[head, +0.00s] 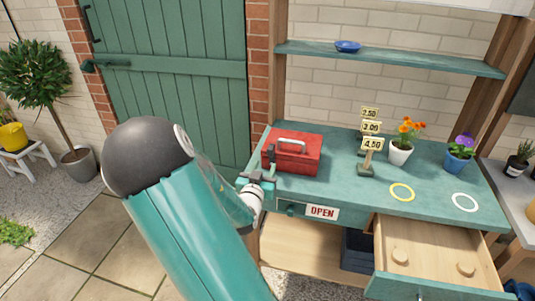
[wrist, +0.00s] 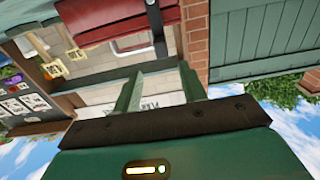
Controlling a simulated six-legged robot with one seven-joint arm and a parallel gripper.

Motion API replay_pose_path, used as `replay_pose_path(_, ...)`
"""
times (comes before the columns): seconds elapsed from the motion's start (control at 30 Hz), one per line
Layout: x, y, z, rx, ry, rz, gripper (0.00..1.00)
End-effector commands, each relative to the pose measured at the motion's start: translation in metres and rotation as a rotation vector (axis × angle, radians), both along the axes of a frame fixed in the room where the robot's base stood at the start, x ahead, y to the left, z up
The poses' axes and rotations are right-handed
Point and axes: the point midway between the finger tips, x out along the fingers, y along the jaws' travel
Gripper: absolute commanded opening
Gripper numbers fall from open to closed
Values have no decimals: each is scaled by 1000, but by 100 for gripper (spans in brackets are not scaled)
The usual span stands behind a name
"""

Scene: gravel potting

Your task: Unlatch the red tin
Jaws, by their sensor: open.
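The red tin (head: 300,158) stands on the left end of the teal counter (head: 340,190), its lid down and a pale handle on top. A dark latch (head: 271,154) shows on its left side. In the wrist view, which looks tilted, the red tin (wrist: 95,20) is at the top and the dark latch (wrist: 156,28) hangs at its right end. My gripper (head: 262,177) is at the counter's left front edge, close to the tin's latch side. In the wrist view my gripper (wrist: 160,78) is open, with nothing between its fingers. Any contact with the latch cannot be told.
Price signs (head: 370,142), an orange-flower pot (head: 400,152) and a purple-flower pot (head: 459,158) stand right of the tin. A yellow ring (head: 402,192) and a white ring (head: 465,202) lie in front. An open drawer (head: 440,262) juts out below. A shelf (head: 400,59) hangs above.

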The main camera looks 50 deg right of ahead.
Motion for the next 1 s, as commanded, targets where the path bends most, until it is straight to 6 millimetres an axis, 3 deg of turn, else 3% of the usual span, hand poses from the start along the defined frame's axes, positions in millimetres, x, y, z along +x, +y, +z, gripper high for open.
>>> replay_pose_path(0.2,19,-40,0,-2,1,1,42)
replay_pose_path(0.4,32,-66,-1,0,2,3,42)
replay_pose_path(0.8,37,-73,0,1,2,5,42)
replay_pose_path(1.0,37,-73,0,2,1,5,3)
